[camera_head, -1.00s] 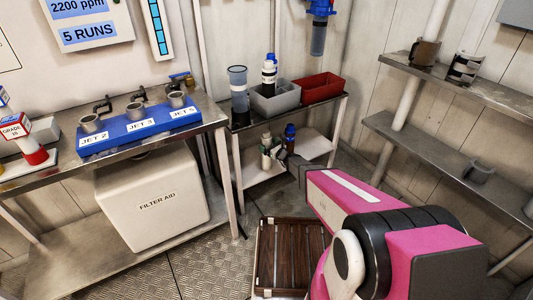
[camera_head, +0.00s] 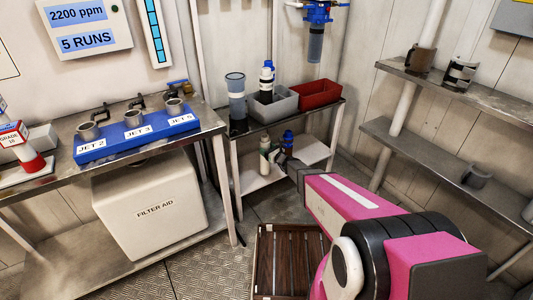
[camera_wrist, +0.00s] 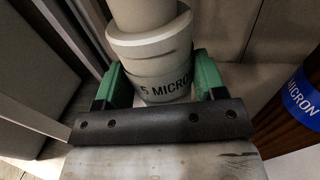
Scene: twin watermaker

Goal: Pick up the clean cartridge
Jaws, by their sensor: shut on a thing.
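The pale cartridge (camera_wrist: 152,60), marked "5 MICRON", stands upright between the green fingers of my gripper (camera_wrist: 155,88) in the wrist view. The fingers are shut on its lower part. In the head view the pale cartridge (camera_head: 264,150) is at the lower shelf of the stand, with my gripper (camera_head: 274,158) at its right side. I cannot tell whether its base touches the shelf. A dark brown cartridge (camera_wrist: 301,108) with a blue band stands apart to the right in the wrist view.
The lower shelf (camera_head: 312,151) is clear at its right. Above it, the stand's top holds a grey bin (camera_head: 273,106), a red bin (camera_head: 315,93) and a clear housing (camera_head: 236,88). A slatted crate (camera_head: 262,262) lies on the floor beneath my arm.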

